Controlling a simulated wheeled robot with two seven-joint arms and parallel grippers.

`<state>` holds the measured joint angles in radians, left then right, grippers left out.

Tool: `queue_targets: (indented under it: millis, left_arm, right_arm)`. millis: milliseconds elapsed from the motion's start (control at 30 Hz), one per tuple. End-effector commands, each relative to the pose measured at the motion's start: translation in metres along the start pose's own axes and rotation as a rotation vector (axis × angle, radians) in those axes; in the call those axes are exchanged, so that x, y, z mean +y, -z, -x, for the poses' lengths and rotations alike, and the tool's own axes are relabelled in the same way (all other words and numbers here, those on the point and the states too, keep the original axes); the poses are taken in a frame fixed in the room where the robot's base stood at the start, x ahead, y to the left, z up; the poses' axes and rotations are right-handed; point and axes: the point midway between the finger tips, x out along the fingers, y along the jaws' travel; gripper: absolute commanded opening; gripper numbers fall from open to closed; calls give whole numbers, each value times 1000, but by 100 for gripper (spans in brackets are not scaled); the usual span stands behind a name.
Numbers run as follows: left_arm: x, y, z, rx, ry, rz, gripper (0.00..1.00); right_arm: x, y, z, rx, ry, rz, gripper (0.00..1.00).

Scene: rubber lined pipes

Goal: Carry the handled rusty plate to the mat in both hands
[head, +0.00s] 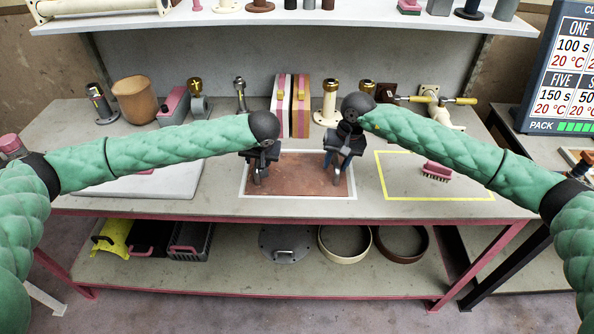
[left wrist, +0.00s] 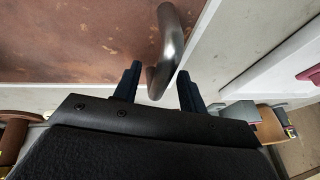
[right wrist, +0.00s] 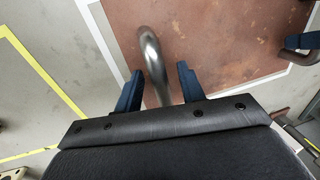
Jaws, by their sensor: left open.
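The rusty plate (head: 298,175) lies flat on the bench inside a white outline, a metal handle at each side. My left gripper (head: 259,178) is over its left edge. In the left wrist view, the left handle (left wrist: 172,40) passes between its two open fingers (left wrist: 158,85). My right gripper (head: 338,178) is over the right edge. In the right wrist view, the right handle (right wrist: 152,55) stands between its open fingers (right wrist: 158,85), with gaps on both sides. A pale, flat slab that looks like the mat (head: 180,184) lies left of the plate, partly hidden by my left arm.
A pink brush (head: 437,171) lies inside a yellow outline (head: 440,197) right of the plate. Pipes, a tan pot (head: 134,100) and striped upright blocks (head: 291,105) line the back of the bench. A shelf (head: 290,18) hangs above. Rings and bins sit below.

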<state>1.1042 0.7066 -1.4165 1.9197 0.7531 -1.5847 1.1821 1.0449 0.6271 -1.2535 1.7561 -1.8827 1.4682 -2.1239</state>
Motion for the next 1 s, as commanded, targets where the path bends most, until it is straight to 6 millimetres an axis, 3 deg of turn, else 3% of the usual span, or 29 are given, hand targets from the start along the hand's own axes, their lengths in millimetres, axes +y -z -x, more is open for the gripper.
queue_targets:
  millis: [300,500,1000]
  left_arm:
    - [0,0,-2,0,0,0,40]
    - [0,0,-2,0,0,0,0]
    - [0,0,-2,-1,1,0,0]
  right_arm:
    - [0,0,-2,0,0,0,37]
    - [0,0,-2,-1,0,0,0]
    - [0,0,-1,-1,0,0,0]
